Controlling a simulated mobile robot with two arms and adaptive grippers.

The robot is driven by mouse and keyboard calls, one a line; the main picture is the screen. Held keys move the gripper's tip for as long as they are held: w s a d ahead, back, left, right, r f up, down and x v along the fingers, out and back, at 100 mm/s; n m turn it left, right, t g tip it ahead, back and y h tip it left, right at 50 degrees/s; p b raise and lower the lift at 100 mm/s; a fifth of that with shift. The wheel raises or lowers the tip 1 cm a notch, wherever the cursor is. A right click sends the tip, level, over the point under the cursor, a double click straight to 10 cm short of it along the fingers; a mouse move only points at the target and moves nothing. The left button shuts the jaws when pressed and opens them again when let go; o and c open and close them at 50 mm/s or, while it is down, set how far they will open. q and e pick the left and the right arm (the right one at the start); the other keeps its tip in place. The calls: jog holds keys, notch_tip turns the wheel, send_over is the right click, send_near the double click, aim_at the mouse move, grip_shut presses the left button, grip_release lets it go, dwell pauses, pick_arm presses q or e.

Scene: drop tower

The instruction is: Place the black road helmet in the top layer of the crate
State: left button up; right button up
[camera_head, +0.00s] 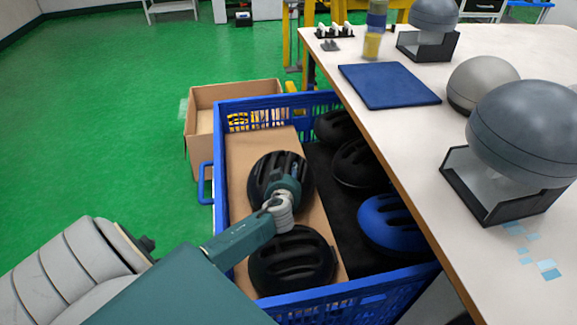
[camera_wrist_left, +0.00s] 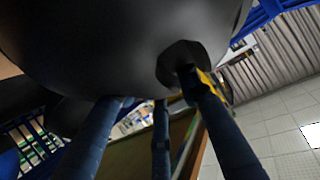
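A black helmet (camera_head: 268,170) is in the far part of the blue crate (camera_head: 213,150), over a brown cardboard sheet (camera_head: 240,150). My left gripper (camera_head: 287,186) is at this helmet's near right side. In the left wrist view the dark helmet shell (camera_wrist_left: 110,45) fills the top. Whether the helmet touches the cardboard is unclear. A second black helmet (camera_head: 292,262) sits nearer on the cardboard. My right gripper is not in view.
On the crate's right side, lower dark helmets (camera_head: 358,165) and a blue helmet (camera_head: 391,224) lie on a black surface. The white table (camera_head: 420,130) overhangs that side, with a blue mat (camera_head: 388,85) and grey headforms. An open cardboard box (camera_head: 200,120) stands behind the crate.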

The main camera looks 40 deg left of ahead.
pick_arm(q)
jog(key=shift+o, duration=0.7)
jog(key=shift+s+r, duration=0.1)
jog(key=shift+s+d+r, duration=0.15)
jog(key=shift+s+d, duration=0.15)
jog(key=p+v, duration=0.2)
jog(key=v, duration=0.9)
jog(key=shift+p, duration=0.3)
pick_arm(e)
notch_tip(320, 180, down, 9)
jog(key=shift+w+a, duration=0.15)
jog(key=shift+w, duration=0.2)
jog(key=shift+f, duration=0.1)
